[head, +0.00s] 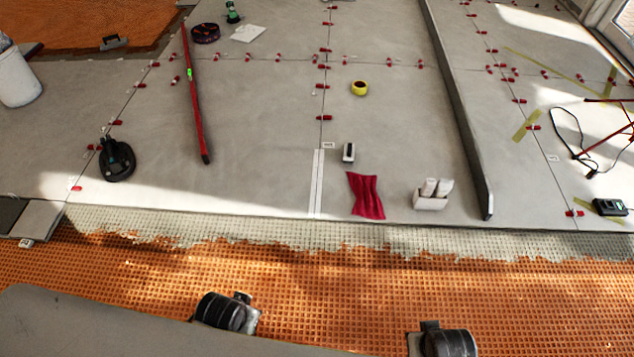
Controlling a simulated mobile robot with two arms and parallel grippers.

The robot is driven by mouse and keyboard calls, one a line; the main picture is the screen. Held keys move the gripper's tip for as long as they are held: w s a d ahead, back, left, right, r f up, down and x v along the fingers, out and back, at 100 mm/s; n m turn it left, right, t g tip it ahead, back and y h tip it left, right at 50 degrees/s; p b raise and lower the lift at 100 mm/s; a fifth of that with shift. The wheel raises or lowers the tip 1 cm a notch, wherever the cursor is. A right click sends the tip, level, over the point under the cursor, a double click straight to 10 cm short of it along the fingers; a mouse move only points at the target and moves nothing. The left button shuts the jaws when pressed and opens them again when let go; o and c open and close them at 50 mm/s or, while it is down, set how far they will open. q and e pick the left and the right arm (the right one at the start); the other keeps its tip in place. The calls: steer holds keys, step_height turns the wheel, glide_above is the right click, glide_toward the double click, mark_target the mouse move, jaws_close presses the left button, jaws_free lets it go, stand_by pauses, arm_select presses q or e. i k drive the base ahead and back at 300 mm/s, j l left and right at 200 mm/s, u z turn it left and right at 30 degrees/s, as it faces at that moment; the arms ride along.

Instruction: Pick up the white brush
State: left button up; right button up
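A small white object with a dark top and base (348,153) lies on the grey tiles near the middle, just above a red cloth. It may be the white brush, but it is too small to be sure. No other thing in view is clearly a brush. Neither of my grippers shows in the head view; only dark, rounded parts, likely of my own body, show at the bottom edge.
A crumpled red cloth (366,195) and a white box with white rolls (430,202) lie near the tiles' front edge. A red level (197,105), a black suction cup (117,160), yellow tape (359,88) and a long grey bar (458,115) lie around.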

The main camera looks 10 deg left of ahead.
mark_target(349, 153)
steer(key=i+z, duration=0.2)
steer(key=i, duration=0.35)
steer(key=i+j+z, duration=0.2)
steer(key=i, duration=0.3)
steer(key=l, duration=0.1)
